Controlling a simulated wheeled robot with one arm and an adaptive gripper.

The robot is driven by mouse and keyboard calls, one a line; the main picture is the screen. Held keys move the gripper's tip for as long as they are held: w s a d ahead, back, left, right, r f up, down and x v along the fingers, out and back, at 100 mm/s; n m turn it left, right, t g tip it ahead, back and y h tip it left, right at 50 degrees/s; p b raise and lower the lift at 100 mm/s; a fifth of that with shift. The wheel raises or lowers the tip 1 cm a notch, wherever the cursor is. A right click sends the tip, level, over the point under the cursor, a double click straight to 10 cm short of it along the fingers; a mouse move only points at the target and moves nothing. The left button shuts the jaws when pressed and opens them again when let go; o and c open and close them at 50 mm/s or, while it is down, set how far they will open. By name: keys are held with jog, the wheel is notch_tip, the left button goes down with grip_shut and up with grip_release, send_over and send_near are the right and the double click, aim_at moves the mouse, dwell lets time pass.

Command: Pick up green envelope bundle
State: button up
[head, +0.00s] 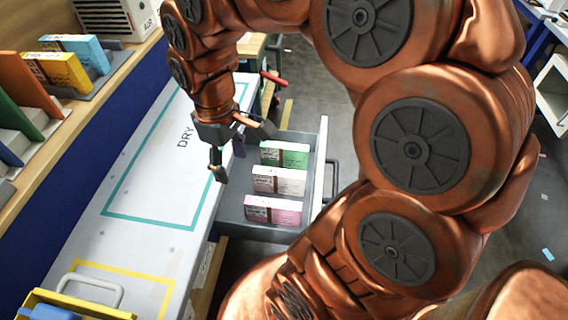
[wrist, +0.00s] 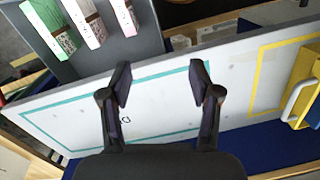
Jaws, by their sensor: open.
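The green envelope bundle (head: 285,154) stands upright in an open grey drawer (head: 232,207), the farthest of three bundles in a row. A brown band runs around it. It also shows at the top left of the wrist view (wrist: 47,22), partly cut off by the frame edge. A white bundle (head: 279,181) and a pink bundle (head: 272,210) stand nearer in the same drawer. My gripper (head: 243,150) is open and empty above the white tabletop, left of the drawer and apart from the bundles. In the wrist view, its fingers (wrist: 160,84) are spread over the tabletop.
The white table (head: 153,190) has a teal outline and a yellow outline. A yellow tray (head: 75,306) sits at its near end. A shelf (head: 88,107) with coloured folders runs along the left. The drawer's front panel (head: 320,165) stands upright right of the bundles.

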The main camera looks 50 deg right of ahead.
jog(key=w+d+f+n+t+b, duration=0.1)
jog(key=w+d+f+n+b, duration=0.1)
jog(key=w+d+f+b, duration=0.7)
jog(key=b, duration=0.5)
send_near(285, 146)
jog(key=shift+n, duration=0.4)
jog(key=f, duration=0.5)
jog(key=shift+w+f, duration=0.1)
jog(key=shift+w, duration=0.1)
jog(key=shift+s+f+b, duration=0.15)
jog(key=shift+f+b, duration=0.35)
jog(key=shift+f, duration=3.3)
grip_shut()
